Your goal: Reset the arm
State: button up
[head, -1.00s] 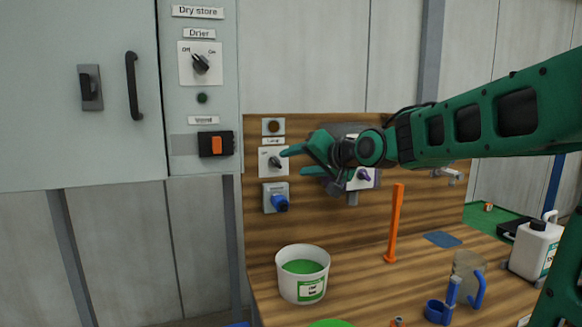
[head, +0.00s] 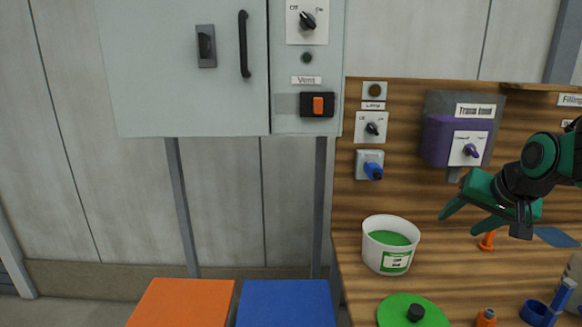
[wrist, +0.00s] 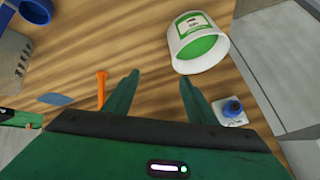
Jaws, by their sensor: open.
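My gripper (head: 462,218) is green and open, with nothing between its fingers. In the head view it hangs at the right, in front of the wooden backboard and above the bench. In the wrist view the two fingers (wrist: 158,97) spread apart over the wooden bench. The white tub with green contents (head: 391,245) stands left of my gripper, apart from it. The tub also shows in the wrist view (wrist: 197,42), beyond the fingers. My forearm runs out of the right edge of the head view.
A purple box with a knob (head: 440,139) is on the backboard, above the gripper. A blue plug (head: 373,171) sits left of it. An orange upright (head: 487,241) is partly hidden by my gripper. A green lid (head: 400,309), orange block (head: 182,303) and blue block (head: 286,303) are lower down.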

jog(key=s+d+f+g, duration=0.1)
jog(key=s+f+g, duration=0.3)
jog(key=s, duration=0.8)
jog(key=s+d+f+g, duration=0.1)
jog(key=s+f+g, duration=0.3)
jog(key=s, duration=0.9)
notch_tip(320, 180, down, 3)
jog(key=shift+s+d+r, duration=0.15)
jog(key=shift+s+d, duration=0.15)
jog(key=shift+w+f, duration=0.25)
jog(key=shift+w, duration=0.4)
